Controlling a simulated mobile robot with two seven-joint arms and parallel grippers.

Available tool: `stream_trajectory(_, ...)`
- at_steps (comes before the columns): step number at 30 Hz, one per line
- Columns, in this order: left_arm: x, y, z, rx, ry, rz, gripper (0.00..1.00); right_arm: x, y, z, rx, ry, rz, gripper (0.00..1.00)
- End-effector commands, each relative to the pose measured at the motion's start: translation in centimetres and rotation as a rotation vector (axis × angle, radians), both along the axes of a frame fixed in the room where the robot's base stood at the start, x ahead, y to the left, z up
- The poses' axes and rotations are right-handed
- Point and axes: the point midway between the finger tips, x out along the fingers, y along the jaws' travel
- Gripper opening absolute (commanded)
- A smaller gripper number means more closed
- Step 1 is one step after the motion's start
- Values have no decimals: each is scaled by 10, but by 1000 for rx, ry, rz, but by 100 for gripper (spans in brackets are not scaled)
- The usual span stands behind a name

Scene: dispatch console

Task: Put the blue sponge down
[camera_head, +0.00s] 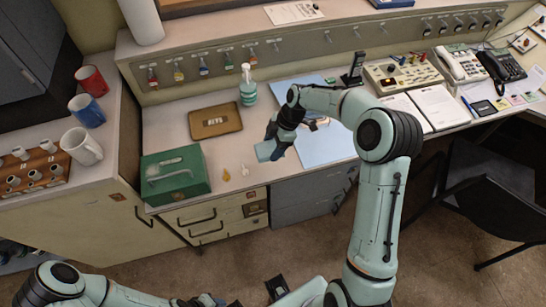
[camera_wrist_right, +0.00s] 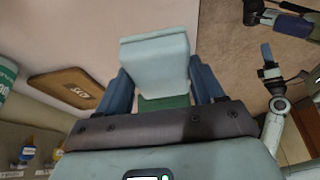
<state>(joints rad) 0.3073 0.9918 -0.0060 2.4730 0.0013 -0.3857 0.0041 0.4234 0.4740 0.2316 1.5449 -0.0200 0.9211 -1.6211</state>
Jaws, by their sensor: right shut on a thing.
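The light blue sponge (camera_head: 267,150) is held over the front part of the counter, right of the green box. In the right wrist view the sponge (camera_wrist_right: 155,58) sits between two blue fingers. My right gripper (camera_head: 277,140) is shut on it. I cannot tell whether the sponge touches the counter. My left arm enters at the bottom left of the head view. My left gripper (camera_wrist_right: 267,50) appears small in the right wrist view, away from the counter over the floor; its opening is unclear.
A green box (camera_head: 175,175) with a handle stands left of the sponge. Behind are a brown tray (camera_head: 215,121) and a spray bottle (camera_head: 248,88). A blue mat (camera_head: 325,147) lies to the right. Two small items lie near the box. Bare counter (camera_head: 232,150) shows between box and sponge.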

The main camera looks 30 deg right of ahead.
Motion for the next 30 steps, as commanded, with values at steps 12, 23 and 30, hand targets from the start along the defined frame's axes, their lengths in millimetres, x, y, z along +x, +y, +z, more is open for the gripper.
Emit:
stream_trajectory(12,0,0,0,0,0,0,43,-1,0,-46,1,3,0,43)
stream_trajectory(23,0,0,1,0,0,0,43,0,0,-70,0,-1,0,43)
stream_trajectory(30,-2,0,-3,-1,2,-1,43,0,0,-74,0,0,0,77)
